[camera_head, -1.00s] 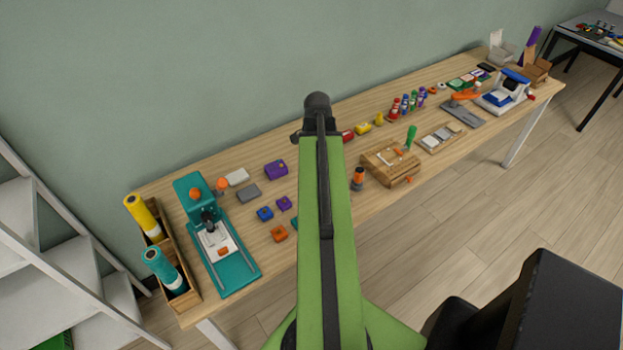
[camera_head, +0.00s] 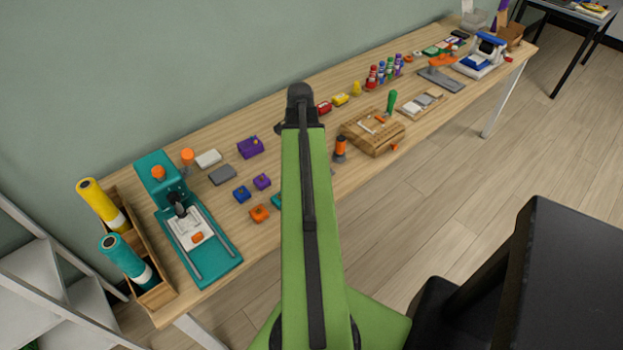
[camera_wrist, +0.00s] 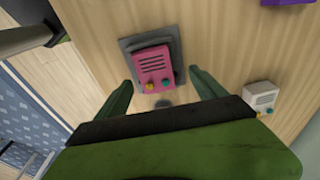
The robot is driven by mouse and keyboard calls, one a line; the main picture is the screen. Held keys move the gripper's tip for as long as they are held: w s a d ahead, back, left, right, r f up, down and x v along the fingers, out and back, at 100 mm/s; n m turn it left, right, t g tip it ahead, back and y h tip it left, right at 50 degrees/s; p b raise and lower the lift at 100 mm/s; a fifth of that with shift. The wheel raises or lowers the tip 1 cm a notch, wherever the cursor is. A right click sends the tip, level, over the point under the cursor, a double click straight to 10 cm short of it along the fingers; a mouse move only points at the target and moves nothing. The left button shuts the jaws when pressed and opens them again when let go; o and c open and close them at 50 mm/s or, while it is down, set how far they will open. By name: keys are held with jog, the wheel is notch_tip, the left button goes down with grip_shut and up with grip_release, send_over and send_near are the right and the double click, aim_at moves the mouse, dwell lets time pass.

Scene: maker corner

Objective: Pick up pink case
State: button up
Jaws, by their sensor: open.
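I see no contact. In the head view the pink case is not visible; my arm covers part of the bench.
A whitish case (camera_wrist: 261,96) lies right of the right finger. In the head view the bench (camera_head: 270,130) holds a teal press (camera_head: 160,175), purple and blue blocks, a wooden box (camera_head: 372,132) and several coloured bottles. A wall runs behind the bench.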

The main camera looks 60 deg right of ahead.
jog(key=f+b, duration=0.1)
jog(key=f, duration=0.1)
jog(key=f+b, duration=0.1)
jog(key=b, duration=0.1)
jog(key=s+f+b, duration=0.1)
jog(key=f+b, duration=0.1)
jog(key=shift+d+f, duration=0.15)
jog(key=shift+f, duration=0.2)
jog(key=shift+r, duration=0.2)
jog(key=c, duration=1.5)
jog(key=shift+c, duration=0.2)
jog(key=shift+r, duration=0.1)
